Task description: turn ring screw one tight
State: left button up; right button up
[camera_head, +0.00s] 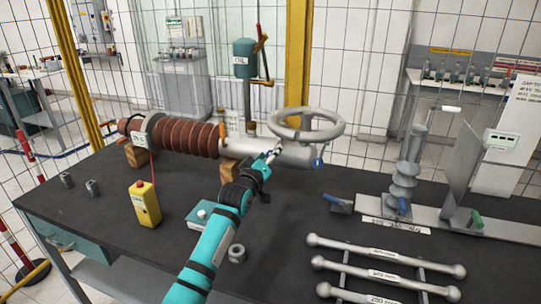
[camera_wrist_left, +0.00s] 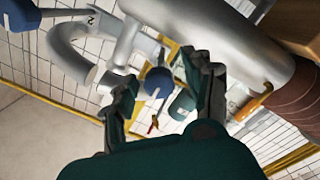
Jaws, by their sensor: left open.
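The bushing lies on the table, with a ribbed brown body (camera_head: 185,135) and a silver metal end (camera_head: 240,148). A grey ring (camera_head: 305,117) sits above that end; part of it also shows in the left wrist view (camera_wrist_left: 68,55). A blue screw head (camera_head: 318,163) is at the end's right side. My left gripper (camera_head: 272,153) is at the near side of the silver end, below the ring. In the left wrist view its fingers (camera_wrist_left: 160,78) are apart, with a blue knob (camera_wrist_left: 158,83) between them; contact cannot be told. Another blue part (camera_wrist_left: 20,14) is at upper left, near a "2" mark. My right gripper is not seen.
A yellow control box (camera_head: 145,203), a teal box (camera_head: 200,216) and a grey nut (camera_head: 237,253) are near my left arm. Several grey bars (camera_head: 380,265) lie at front right. A grey insulator assembly (camera_head: 403,185) stands at right. A teal oil container (camera_head: 245,58) is behind.

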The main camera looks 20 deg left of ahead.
pick_arm(q)
jog(key=shift+c, duration=0.2)
grip_shut()
dwell(0.3)
